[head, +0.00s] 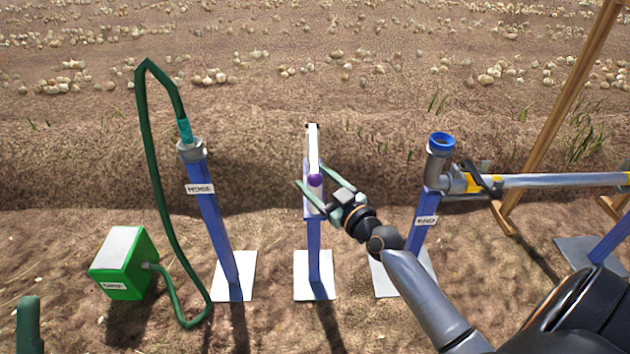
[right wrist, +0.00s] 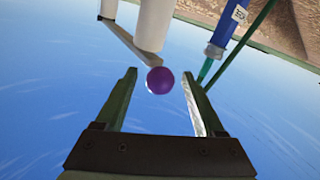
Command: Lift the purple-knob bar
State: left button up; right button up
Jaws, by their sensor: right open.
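The purple knob (head: 315,180) sits at the near end of a pale bar (head: 313,148) on the middle blue post (head: 314,250). My right gripper (head: 309,174) is open, with one green finger on each side of the knob. In the right wrist view, the purple knob (right wrist: 160,80) lies between the fingertips of the right gripper (right wrist: 159,74), with visible gaps on both sides. The bar (right wrist: 128,42) runs up and left from the knob, beside a white cylinder (right wrist: 153,22). My left gripper is not recognisable in view.
A left blue post (head: 218,225) carries a green hose (head: 150,150) from a green box (head: 125,262). A right blue post (head: 420,225) has a grey pipe (head: 550,181) leading right. A wooden frame (head: 560,120) stands at right. Onions lie behind.

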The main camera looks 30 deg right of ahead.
jog(key=shift+w, duration=0.4)
grip_shut()
dwell(0.4)
dwell(0.9)
